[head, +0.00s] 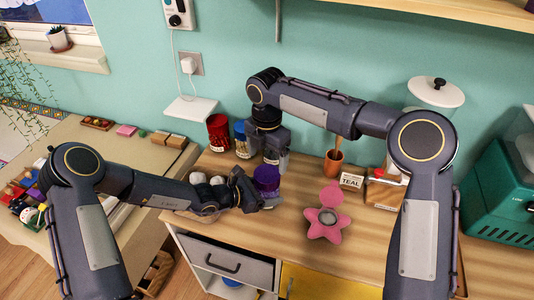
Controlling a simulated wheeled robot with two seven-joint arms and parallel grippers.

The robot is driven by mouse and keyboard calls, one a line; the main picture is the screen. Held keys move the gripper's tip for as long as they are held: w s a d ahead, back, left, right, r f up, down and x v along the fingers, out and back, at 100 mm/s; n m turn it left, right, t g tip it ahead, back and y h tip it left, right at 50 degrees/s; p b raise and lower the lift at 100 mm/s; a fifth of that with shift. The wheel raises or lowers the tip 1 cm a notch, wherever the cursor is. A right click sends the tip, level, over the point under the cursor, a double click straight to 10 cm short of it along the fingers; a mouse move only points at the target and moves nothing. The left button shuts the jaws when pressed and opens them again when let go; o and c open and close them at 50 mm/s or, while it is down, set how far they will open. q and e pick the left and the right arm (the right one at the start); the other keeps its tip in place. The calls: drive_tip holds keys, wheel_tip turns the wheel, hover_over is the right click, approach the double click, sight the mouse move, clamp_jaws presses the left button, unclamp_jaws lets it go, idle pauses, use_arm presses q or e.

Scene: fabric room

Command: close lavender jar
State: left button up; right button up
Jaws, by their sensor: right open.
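A purple jar (267,181), which matches the lavender jar, stands upright at the middle of the counter's front part. Its lower part is partly hidden by my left gripper. My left gripper (252,196) is right at the jar's left and front side; I cannot tell whether its fingers grip it. My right gripper (272,157) points down just behind and above the jar, with its jaws open. I cannot tell whether a separate lid is there or whether the jar's top is closed.
A red jar (218,132) and a blue-and-yellow jar (241,139) stand behind to the left. The right front counter is clear.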

sight(267, 173)
wheel_tip(267, 173, down, 8)
drive_tip(key=shift+r, duration=0.25)
drive_tip(key=shift+c, duration=0.4)
drive_tip(key=c, duration=0.9)
drive_tip(key=m, duration=0.5)
drive_tip(key=shift+m, duration=0.4)
drive_tip(key=shift+c, duration=0.2)
drive_tip(key=m, duration=0.7)
drive_tip(key=o, duration=1.1)
